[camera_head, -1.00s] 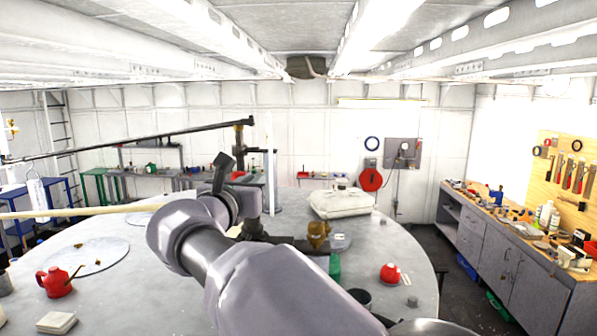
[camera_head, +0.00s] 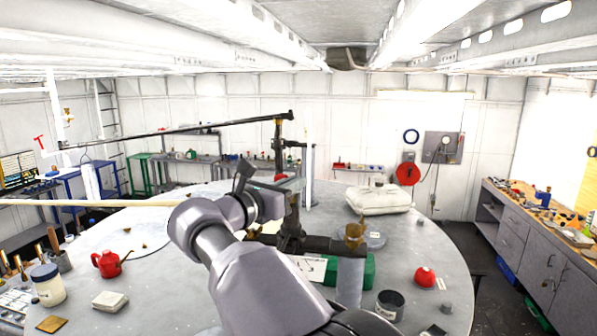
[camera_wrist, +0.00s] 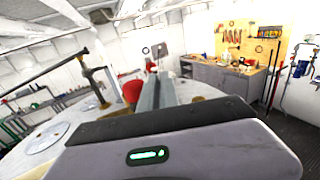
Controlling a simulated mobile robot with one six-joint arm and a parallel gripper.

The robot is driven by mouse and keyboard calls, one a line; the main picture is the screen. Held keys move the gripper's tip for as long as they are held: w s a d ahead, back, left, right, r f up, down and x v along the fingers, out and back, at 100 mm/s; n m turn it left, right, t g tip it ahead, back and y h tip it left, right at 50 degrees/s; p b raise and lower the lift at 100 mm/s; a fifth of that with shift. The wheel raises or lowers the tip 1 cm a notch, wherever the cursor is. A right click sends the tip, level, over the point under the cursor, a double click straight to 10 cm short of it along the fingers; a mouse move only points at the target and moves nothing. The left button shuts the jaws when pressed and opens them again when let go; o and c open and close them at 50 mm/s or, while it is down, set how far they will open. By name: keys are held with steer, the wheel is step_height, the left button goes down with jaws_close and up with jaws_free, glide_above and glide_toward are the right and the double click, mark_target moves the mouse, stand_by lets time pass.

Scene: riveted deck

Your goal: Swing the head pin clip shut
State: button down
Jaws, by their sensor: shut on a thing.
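My gripper (camera_wrist: 157,94) shows in the wrist view beyond its pale housing, with its grey fingers together. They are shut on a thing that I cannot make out. In the head view my wrist (camera_head: 238,208) hides most of the fingertips, which are close to the dark upright post (camera_head: 293,205) on the round table. A long dark boom (camera_head: 185,129) runs left from the post's top. A red part (camera_wrist: 132,91) shows just beside the fingers in the wrist view. I cannot pick out the head pin clip with certainty, nor whether it is open or shut.
The round table (camera_head: 445,235) carries a red pot (camera_head: 109,264), a white folded bundle (camera_head: 379,200), a brass fitting (camera_head: 355,235), a green box (camera_head: 369,272) and a dark can (camera_head: 390,305). A pale rod (camera_head: 90,203) crosses at left. A workbench (camera_head: 520,235) stands at right.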

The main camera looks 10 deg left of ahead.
steer(key=shift+a+m+g+h, duration=0.15)
steer(key=shift+m+g+h, duration=0.45)
steer(key=shift+h, duration=0.4)
steer(key=c, duration=1.9)
jaws_free()
steer(key=b+v, duration=0.3)
steer(key=v, duration=0.8)
steer(key=shift+s+a+f, duration=0.1)
steer(key=shift+s+a, duration=0.05)
steer(key=shift+s, duration=0.2)
